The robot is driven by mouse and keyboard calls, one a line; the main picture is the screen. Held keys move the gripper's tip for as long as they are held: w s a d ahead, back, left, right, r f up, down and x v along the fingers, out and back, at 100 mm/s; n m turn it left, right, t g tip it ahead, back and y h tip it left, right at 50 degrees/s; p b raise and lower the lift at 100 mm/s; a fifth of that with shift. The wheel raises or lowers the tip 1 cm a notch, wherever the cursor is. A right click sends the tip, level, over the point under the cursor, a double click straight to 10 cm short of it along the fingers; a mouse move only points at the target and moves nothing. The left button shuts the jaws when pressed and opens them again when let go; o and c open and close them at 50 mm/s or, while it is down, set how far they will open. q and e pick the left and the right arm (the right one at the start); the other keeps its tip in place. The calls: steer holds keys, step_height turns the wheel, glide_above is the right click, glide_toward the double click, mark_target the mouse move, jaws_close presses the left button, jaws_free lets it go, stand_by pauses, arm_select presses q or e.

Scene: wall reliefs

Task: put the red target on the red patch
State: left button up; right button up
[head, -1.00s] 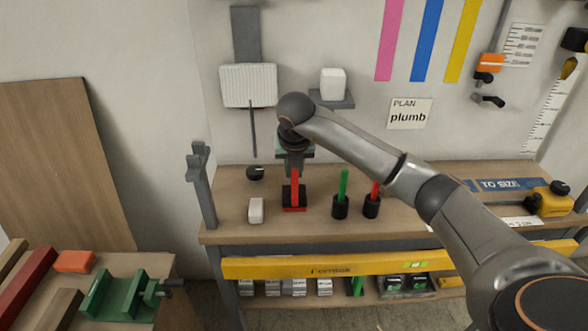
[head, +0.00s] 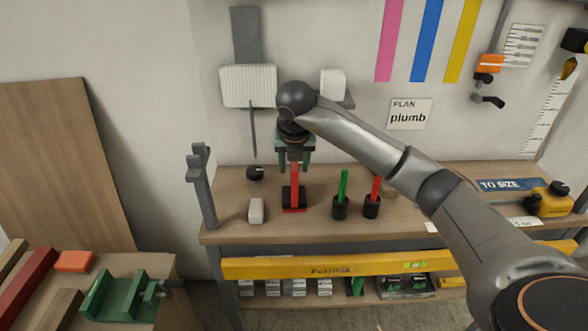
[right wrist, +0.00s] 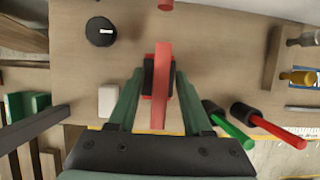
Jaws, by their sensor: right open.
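The red target, a red stick (head: 295,182) in a black block-like base (head: 288,197), stands upright on the bench. The red patch (head: 294,210) shows as a red edge under the front of that base; the rest of it is hidden. The stick (right wrist: 161,85) also shows in the right wrist view, between my fingers. My right gripper (head: 295,163) is open, its green fingers around the top of the stick or just above it, with gaps on both sides in the right wrist view. My left gripper is not in view.
A green stick (head: 343,186) and another red stick (head: 375,188) stand in black holders to the right. A white block (head: 256,211) and a black knob (head: 255,173) lie to the left. A grey post (head: 202,190) rises at the bench's left end.

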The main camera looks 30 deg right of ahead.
steer(key=v, duration=0.9)
steer(key=shift+r, duration=0.15)
steer(key=s+a+f+n+g+y, duration=0.15)
steer(key=a+f+y, duration=0.3)
steer(key=a, duration=0.45)
steer(key=s+a+f+n+y, duration=0.25)
steer(key=a+f+y, duration=0.2)
steer(key=a, duration=0.35)
steer(key=s+a+r+m+y, duration=0.1)
steer(key=s+a+r+y, duration=0.15)
steer(key=a+y, duration=0.4)
steer(key=s+a+r+m+y, duration=0.1)
steer(key=s+a+y, duration=0.35)
steer(key=a, duration=0.35)
steer(key=w+d+f+m+t+h, duration=0.4)
steer(key=d+f+m+t+h, duration=0.5)
steer(key=m+t, duration=0.9)
steer(key=s+d+f+m+g+h, duration=0.2)
steer(key=s+f+m+g, duration=0.3)
steer(key=f, duration=0.6)
steer(key=s+d+f+m+g+h, duration=0.3)
steer(key=s+f+m+g, duration=0.3)
steer(key=s+f, duration=0.4)
steer(key=shift+s+f+h, duration=0.2)
steer(key=shift+f+h, duration=0.1)
steer(key=shift+f, duration=0.05)
